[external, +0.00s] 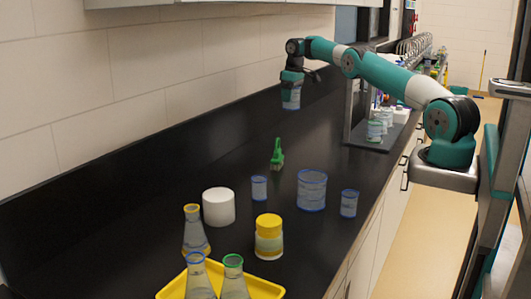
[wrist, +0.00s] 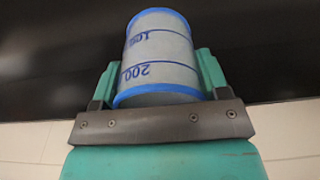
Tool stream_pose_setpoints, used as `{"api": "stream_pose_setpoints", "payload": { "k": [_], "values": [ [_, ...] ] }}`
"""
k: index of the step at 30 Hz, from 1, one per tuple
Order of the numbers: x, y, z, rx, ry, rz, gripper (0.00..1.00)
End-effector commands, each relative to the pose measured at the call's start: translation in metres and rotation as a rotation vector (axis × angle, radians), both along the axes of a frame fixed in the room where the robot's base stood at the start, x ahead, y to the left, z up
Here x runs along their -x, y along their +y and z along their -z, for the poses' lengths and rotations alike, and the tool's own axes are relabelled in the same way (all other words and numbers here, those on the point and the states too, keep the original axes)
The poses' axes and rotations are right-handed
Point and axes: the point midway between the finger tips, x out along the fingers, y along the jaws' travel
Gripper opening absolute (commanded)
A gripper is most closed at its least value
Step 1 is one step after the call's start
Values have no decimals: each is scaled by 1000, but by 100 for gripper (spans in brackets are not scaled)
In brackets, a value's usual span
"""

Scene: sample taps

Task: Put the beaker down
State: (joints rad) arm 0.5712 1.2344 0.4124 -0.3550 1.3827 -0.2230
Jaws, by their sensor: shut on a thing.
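My gripper (external: 291,77) is shut on a beaker (external: 291,98) and holds it above the black counter, toward the wall. In the wrist view the beaker (wrist: 158,55) sits between the green fingers of my gripper (wrist: 155,75). It is a clear-grey cylinder with blue rims and blue marks, among them 200. In the external view it hangs roughly upright, with dark counter below it. How high it is above the counter is hard to tell.
The black counter (external: 130,215) has free room at the left and below the beaker. A green brush (external: 277,155), a white cylinder (external: 218,207), several blue-rimmed beakers (external: 312,190), a yellow-lidded jar (external: 269,237) and a yellow tray (external: 262,289) with flasks stand nearer. A rack (external: 372,138) is at right.

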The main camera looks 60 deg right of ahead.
Motion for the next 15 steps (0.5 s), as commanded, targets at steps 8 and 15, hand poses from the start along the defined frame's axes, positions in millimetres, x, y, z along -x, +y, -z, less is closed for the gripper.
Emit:
{"api": "stream_pose_setpoints", "payload": {
  "k": [8, 15],
  "values": [
    [0, 0, 62, 0, 0, 6, 46],
    [0, 1, 115, -3, 4, 5, 46]
  ]
}}
